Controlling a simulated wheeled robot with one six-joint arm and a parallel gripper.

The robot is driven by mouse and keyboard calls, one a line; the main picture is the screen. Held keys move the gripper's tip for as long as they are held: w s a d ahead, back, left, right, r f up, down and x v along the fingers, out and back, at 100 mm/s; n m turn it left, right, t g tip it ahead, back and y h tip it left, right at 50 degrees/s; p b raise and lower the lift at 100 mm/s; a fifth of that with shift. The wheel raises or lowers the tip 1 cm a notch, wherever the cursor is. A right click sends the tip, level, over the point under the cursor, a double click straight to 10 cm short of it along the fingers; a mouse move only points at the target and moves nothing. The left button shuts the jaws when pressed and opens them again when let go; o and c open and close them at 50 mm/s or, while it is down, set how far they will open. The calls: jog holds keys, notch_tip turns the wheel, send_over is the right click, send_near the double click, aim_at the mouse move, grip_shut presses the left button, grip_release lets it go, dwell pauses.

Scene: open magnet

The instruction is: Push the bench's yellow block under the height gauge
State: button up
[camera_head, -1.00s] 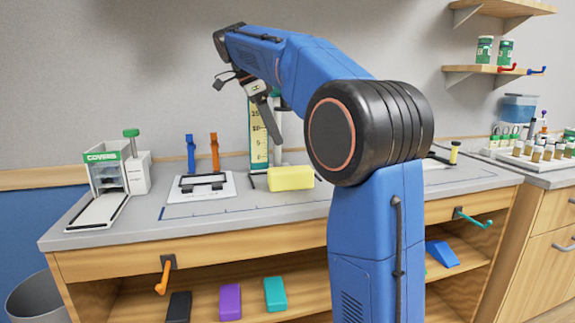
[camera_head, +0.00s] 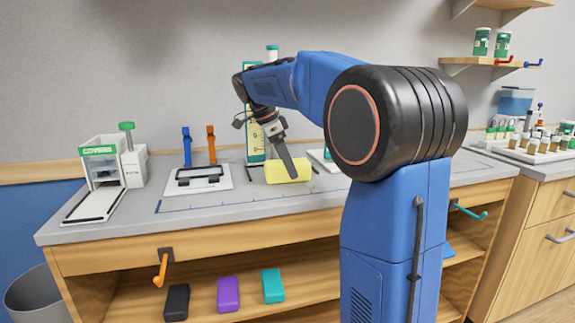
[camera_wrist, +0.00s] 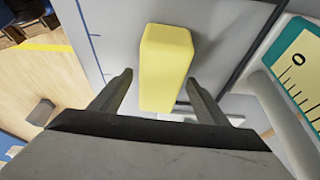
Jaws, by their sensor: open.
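The yellow block (camera_head: 299,171) lies on the grey bench top, in front of the height gauge (camera_head: 255,130), which has a tall scale with a green border. In the wrist view the block (camera_wrist: 166,65) sits ahead of and between my open fingers, and the gauge's scale (camera_wrist: 300,75) is at the right. My gripper (camera_wrist: 158,95) is open and holds nothing. In the head view my gripper (camera_head: 289,172) reaches down at the block and covers part of it. I cannot tell whether a finger touches the block. My arm hides part of the gauge.
A dispenser labelled COVERS (camera_head: 103,165) stands at the left. A white plate with a black frame (camera_head: 198,180) lies beside blue and orange clips (camera_head: 211,144). Purple (camera_head: 228,294), teal and black blocks lie on the lower shelf. The bench's front strip is clear.

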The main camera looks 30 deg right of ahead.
jog(key=shift+f, duration=0.15)
jog(key=c, duration=1.1)
jog(key=shift+w+d, duration=0.1)
